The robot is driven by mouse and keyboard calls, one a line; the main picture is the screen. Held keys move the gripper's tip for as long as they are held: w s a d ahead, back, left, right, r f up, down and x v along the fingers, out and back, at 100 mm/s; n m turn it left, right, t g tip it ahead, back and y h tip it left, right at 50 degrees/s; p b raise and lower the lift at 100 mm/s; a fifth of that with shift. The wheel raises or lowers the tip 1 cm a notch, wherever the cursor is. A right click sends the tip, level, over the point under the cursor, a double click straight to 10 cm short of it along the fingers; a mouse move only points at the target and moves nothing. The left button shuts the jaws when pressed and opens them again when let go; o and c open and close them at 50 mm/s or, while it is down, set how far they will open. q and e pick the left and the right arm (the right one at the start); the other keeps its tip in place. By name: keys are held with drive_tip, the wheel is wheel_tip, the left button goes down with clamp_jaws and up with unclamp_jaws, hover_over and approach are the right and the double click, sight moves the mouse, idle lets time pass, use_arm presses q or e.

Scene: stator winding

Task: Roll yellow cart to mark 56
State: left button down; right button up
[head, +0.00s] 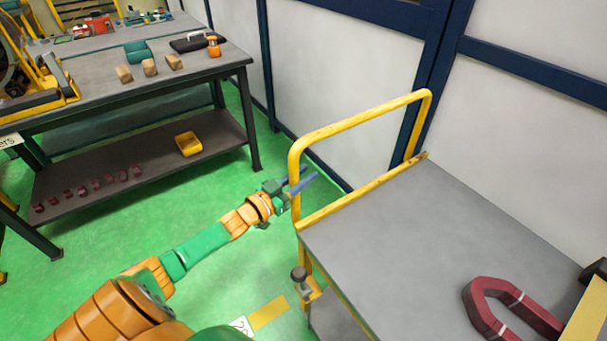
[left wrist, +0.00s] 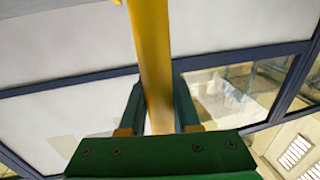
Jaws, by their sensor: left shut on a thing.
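The yellow cart (head: 385,235) stands at the right in the head view, with a grey top deck and a yellow tubular handle (head: 360,120) at its far left end. My left gripper (head: 293,186) is at the handle's near upright post, its jaws shut on it. In the left wrist view the yellow post (left wrist: 150,60) runs between the two green fingers (left wrist: 158,112). A yellow floor strip (head: 269,312) lies left of the cart, beside a white tag (head: 242,325) whose number is partly hidden. No mark reading 56 shows. My right gripper is not in view.
A red horseshoe magnet (head: 483,310) lies on the cart deck. A workbench (head: 95,85) with wooden blocks (head: 150,67) and a lower shelf stands at the left. White wall panels with dark blue posts run behind the cart. Green floor (head: 215,200) is open between bench and cart.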

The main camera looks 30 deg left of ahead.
use_arm(q)
drive_tip(key=shift+s+f, duration=0.1)
drive_tip(key=shift+f, duration=0.2)
drive_tip(key=c, duration=0.8)
unclamp_jaws()
drive_tip(key=shift+a, duration=0.1)
drive_tip(key=shift+c, duration=0.2)
drive_tip(key=shift+o, duration=1.1)
drive_tip(key=shift+a, duration=0.15)
drive_tip(key=s+a, duration=0.1)
drive_tip(key=s, duration=0.5)
drive_tip(key=shift+s+a+p, duration=0.3)
drive_tip(key=shift+s+p, duration=0.05)
drive_tip(key=shift+s, duration=0.05)
